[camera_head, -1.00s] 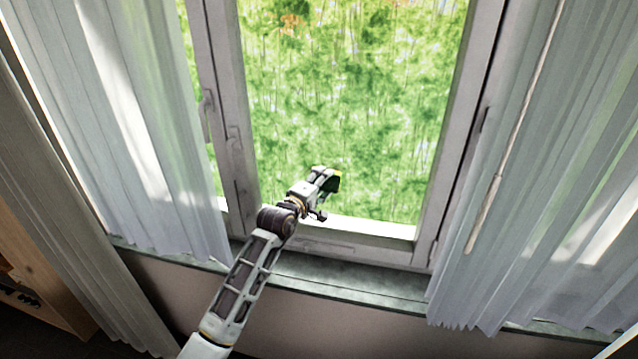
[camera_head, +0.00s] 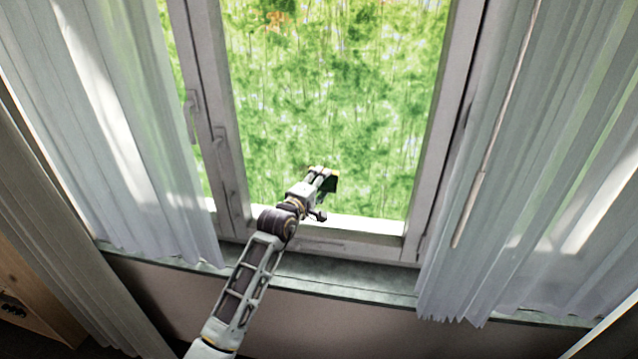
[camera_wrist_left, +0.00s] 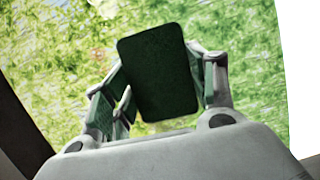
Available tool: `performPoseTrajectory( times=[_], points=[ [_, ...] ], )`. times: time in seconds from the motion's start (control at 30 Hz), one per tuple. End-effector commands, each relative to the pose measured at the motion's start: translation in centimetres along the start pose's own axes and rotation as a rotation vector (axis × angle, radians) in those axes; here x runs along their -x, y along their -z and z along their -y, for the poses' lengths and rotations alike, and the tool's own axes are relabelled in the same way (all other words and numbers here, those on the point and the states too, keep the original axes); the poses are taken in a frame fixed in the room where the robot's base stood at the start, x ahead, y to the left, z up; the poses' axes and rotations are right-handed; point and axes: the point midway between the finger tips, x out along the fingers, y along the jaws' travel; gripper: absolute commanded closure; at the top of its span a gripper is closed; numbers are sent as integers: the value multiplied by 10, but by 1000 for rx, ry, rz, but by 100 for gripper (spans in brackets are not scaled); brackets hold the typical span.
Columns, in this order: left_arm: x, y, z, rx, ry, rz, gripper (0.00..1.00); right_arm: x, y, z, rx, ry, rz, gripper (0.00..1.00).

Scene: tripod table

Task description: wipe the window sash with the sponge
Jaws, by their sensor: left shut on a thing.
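The sponge (camera_head: 331,183) is a small dark green block in front of the lower part of the window pane. My left gripper (camera_head: 324,179) is shut on it. In the left wrist view, the sponge's broad dark face (camera_wrist_left: 160,70) sits between the gripper's fingers. The window sash (camera_head: 440,130) is a pale grey frame around the glass, with its lower rail (camera_head: 385,240) below and to the right of the gripper. I cannot tell whether the sponge touches the glass or the sash. My right gripper is out of view.
Sheer curtains hang left (camera_head: 120,130) and right (camera_head: 530,150) of the window. A handle (camera_head: 192,115) is on the frame at left. The grey-green sill (camera_head: 340,282) below looks clear. A wooden piece of furniture (camera_head: 25,290) stands at lower left.

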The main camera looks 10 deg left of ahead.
Motion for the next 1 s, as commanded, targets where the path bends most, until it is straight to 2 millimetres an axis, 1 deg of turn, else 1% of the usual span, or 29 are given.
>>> performPoseTrajectory(
  times=[0.53,0.7,1.0],
  points=[
    [-10,-26,-6,3,1,2,62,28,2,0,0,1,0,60],
    [-12,-30,-5,1,-1,2,62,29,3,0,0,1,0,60],
    [-11,-29,-4,1,0,2,62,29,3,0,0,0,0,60]
  ],
)
